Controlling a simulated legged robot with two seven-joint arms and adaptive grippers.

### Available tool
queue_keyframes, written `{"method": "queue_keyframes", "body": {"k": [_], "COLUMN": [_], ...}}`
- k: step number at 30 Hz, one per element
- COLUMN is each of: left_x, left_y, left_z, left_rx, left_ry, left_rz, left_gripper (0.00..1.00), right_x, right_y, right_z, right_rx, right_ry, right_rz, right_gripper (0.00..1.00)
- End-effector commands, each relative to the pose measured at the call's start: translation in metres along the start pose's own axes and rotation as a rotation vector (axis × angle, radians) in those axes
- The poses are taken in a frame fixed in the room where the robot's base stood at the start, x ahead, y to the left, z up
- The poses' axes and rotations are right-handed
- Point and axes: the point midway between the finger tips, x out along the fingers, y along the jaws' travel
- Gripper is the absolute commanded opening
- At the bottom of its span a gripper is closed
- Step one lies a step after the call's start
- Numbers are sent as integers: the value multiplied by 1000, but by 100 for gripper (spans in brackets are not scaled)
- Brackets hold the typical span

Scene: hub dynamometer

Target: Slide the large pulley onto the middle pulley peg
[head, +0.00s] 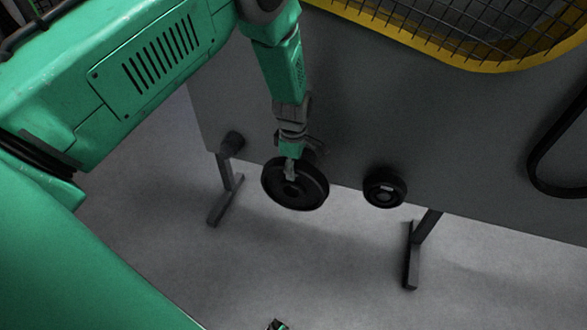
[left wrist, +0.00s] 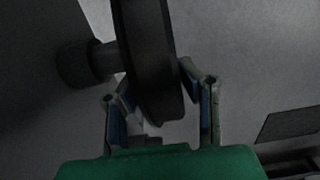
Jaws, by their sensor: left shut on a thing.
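The large pulley (head: 318,192) is a dark, thick disc held near the lower edge of the grey panel. My left gripper (head: 290,172) is shut on its rim. In the left wrist view the large pulley (left wrist: 146,55) stands edge-on between the fingers of the left gripper (left wrist: 163,105). A dark round peg base with a thinner shaft (left wrist: 103,58) points at the pulley's face there; whether the shaft is inside the hole cannot be told. In the head view a dark round part (head: 316,147), probably the middle peg, is mostly hidden behind the gripper and pulley.
A dark peg (head: 233,143) sticks out at the panel's left. A smaller dark pulley (head: 385,188) sits to the right of the large one. The grey panel (head: 350,100) stands on legs (head: 412,255). A yellow-framed mesh guard (head: 470,62) is above. The floor below is clear.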

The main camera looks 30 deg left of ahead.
Motion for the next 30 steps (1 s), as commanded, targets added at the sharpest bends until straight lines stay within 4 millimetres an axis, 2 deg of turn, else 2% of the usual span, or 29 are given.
{"method": "queue_keyframes", "body": {"k": [21,30], "left_x": [-1,-2], "left_y": [26,27], "left_z": [0,0], "left_rx": [0,0], "left_ry": [-1,0], "left_rz": [5,4], "left_gripper": [0,0], "right_x": [13,13], "right_y": [0,0], "right_z": [1,1], "right_rx": [0,0], "right_ry": [0,0], "right_rz": [0,0], "right_gripper": [40,40]}}
